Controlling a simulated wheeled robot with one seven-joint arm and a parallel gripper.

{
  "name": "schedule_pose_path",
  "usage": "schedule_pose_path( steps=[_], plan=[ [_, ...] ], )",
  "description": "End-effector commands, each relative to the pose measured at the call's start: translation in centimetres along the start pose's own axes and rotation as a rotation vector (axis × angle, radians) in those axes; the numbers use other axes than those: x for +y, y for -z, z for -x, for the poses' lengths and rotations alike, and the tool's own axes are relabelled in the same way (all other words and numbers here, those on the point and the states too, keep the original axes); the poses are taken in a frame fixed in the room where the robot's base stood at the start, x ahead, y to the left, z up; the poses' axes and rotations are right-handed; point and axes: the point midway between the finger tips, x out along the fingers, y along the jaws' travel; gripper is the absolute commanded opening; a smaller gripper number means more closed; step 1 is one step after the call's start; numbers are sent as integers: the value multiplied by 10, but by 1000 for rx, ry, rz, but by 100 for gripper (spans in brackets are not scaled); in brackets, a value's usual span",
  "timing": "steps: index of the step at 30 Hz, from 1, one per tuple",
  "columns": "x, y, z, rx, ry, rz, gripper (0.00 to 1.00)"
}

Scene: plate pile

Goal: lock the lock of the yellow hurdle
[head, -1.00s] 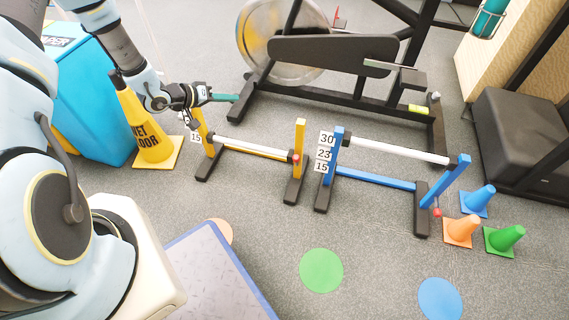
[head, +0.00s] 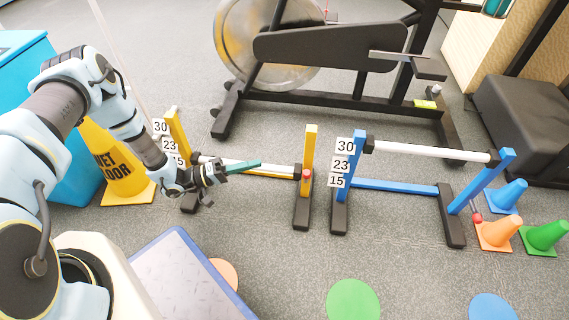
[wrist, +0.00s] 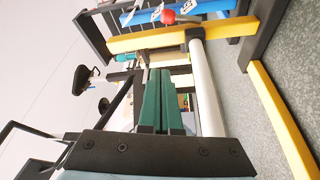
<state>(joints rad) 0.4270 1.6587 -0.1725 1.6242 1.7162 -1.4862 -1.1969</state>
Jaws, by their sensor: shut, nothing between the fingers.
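The yellow hurdle (head: 310,143) stands on black feet, with yellow posts, a white crossbar (head: 277,170) and a yellow lower bar. A red knob (head: 306,174), which appears to be its lock, is on the right post. It also shows in the wrist view (wrist: 168,17), on the yellow post (wrist: 150,40) beyond the fingers. My gripper (head: 258,163) is shut and empty. Its green fingers point right, towards the right post, and overlap the white crossbar in the head view. In the wrist view the fingertips (wrist: 158,73) lie beside the white crossbar (wrist: 207,90), short of the post.
A blue hurdle (head: 395,187) stands close to the right of the yellow one. Small cones (head: 500,232) are at the far right. A yellow wet-floor cone (head: 113,165) stands behind my arm. An exercise bike (head: 330,50) is behind. The floor in front is mostly clear.

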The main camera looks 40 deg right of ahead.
Motion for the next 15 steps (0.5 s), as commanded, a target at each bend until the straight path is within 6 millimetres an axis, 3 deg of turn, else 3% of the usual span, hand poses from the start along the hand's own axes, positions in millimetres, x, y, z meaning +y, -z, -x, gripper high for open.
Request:
schedule_pose_path(
  steps=[8, 15],
  plan=[
    [0, 1, -2, 0, 1, -2, 0],
    [-1, 0, -30, -1, 0, -3, 0]
  ],
)
